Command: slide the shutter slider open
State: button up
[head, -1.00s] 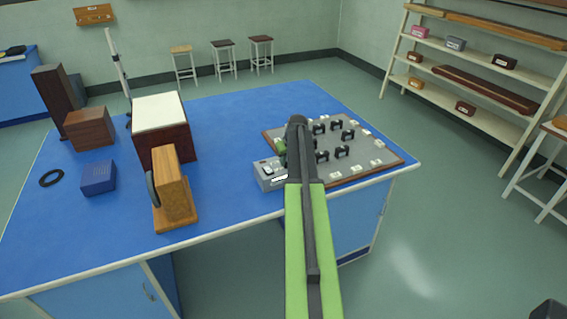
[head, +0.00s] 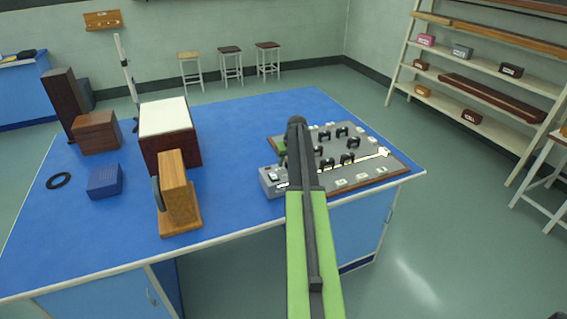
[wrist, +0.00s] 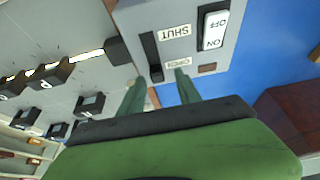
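The grey control box (head: 271,181) sits at the front left of the optics board, partly hidden by my arm in the head view. In the wrist view the box (wrist: 190,50) shows upside down, with an ON/OFF switch and SHUT and OPEN labels. Beside the labels is the dark slider track. A small dark piece, which looks like the shutter slider (wrist: 156,73), stands at its OPEN end. My gripper (wrist: 161,77) is open, its two green fingers apart on either side of that piece. I cannot tell whether either finger touches it.
A thin bright beam (head: 366,159) runs across the optics board (head: 350,174), among several black mounts. A wooden stand (head: 178,190), a blue box (head: 105,181) and a white-topped dark box (head: 163,117) are left on the blue bench. The bench front between stand and control box is clear.

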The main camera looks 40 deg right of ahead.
jog(key=p+v, duration=1.6)
jog(key=v, duration=0.1)
jog(key=shift+r, duration=0.2)
